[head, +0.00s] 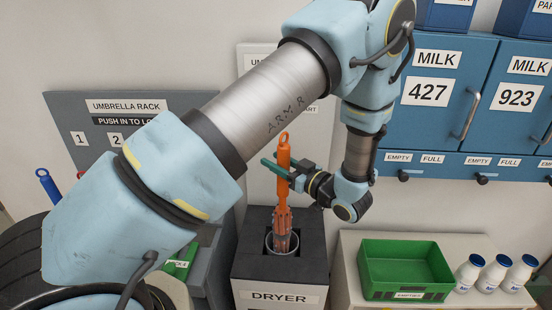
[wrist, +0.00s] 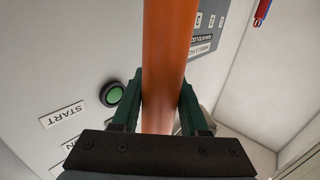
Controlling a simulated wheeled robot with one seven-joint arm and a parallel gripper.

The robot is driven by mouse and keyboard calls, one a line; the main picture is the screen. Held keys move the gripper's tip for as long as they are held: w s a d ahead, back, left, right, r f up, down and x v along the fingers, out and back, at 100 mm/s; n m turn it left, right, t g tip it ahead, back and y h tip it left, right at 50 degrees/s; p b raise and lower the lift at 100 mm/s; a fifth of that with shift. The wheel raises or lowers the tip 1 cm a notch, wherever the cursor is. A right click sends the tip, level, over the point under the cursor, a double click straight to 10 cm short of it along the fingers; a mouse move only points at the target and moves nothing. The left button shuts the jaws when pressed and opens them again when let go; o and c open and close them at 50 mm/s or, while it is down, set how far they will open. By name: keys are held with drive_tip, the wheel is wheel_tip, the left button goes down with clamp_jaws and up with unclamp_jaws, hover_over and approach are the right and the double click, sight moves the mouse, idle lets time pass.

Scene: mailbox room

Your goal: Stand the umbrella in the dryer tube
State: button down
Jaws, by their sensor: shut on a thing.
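An orange umbrella (head: 284,180) hangs upright from my gripper (head: 284,172) in the head view. My gripper is shut on its shaft below the looped handle. The umbrella's lower end is inside or right over the round dryer tube (head: 268,243) in the top of the dark dryer box (head: 255,265); how deep it sits is hidden. In the wrist view the orange shaft (wrist: 168,60) runs between the two green fingers (wrist: 160,110). The green START button (wrist: 111,94) is left of it.
An umbrella rack (head: 130,108) with a blue-handled umbrella (head: 48,185) stands at left. A green crate (head: 405,265) and several white milk bottles (head: 497,270) sit on a shelf at right. Blue milk lockers (head: 440,110) hang above it.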

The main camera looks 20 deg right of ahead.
drive_tip(key=shift+f+b, duration=3.75)
drive_tip(key=shift+f, duration=2.25)
drive_tip(key=shift+c, duration=1.7)
unclamp_jaws()
drive_tip(key=b+v, duration=0.1)
drive_tip(key=v, duration=0.9)
drive_tip(key=shift+s+d, duration=0.2)
drive_tip(key=shift+s, duration=0.15)
